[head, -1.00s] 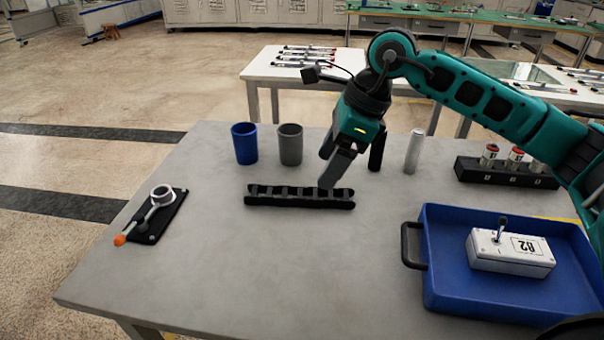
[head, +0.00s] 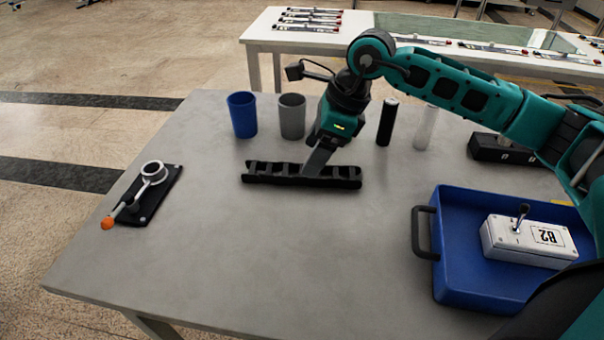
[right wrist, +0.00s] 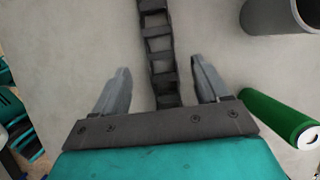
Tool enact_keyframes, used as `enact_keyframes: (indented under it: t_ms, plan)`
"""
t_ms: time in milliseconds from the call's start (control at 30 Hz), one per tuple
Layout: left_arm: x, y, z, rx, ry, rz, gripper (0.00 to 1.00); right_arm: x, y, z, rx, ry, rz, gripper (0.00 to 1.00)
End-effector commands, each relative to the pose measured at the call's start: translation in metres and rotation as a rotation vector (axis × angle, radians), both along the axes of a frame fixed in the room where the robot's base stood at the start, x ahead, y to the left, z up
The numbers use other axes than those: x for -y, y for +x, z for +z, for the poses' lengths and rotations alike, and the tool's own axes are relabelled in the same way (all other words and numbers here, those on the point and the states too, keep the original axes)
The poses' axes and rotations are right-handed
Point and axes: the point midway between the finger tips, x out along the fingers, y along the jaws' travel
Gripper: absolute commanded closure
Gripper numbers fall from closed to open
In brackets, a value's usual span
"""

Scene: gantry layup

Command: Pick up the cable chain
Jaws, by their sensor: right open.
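The cable chain (head: 270,173) is a black segmented strip lying flat on the grey table, left of the table's middle in depth with the cups behind it. My right gripper (head: 316,168) is over the right half of the chain, pointing down. In the right wrist view the chain (right wrist: 158,50) runs up the picture between the two open fingers of the gripper (right wrist: 162,85), with a gap on each side. Nothing is held. The fingertips partly hide the chain in the head view. My left gripper is not in view.
Behind the chain stand a blue cup (head: 242,115), a grey cup (head: 292,116), a black cylinder (head: 387,122) and a pale cylinder (head: 426,128). A blue tray (head: 455,285) holds a white box (head: 527,242). A lever clamp (head: 148,195) lies left.

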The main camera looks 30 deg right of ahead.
Motion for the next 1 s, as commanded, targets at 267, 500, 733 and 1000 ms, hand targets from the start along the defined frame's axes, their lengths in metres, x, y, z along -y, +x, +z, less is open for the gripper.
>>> enact_keyframes:
  t_ms: [267,500,733,1000]
  plan:
    - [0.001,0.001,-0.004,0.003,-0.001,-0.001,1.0,-0.013,0.009,-0.033,-0.004,0.003,0.001,0.26]
    - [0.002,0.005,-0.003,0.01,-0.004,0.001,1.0,-0.018,0.012,-0.046,-0.001,0.0,0.0,0.26]
    - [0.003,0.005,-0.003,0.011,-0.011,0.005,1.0,-0.018,0.012,-0.046,-0.001,0.0,0.0,0.37]
    - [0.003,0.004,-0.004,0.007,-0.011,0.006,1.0,-0.017,0.012,-0.046,-0.001,0.0,0.0,0.63]
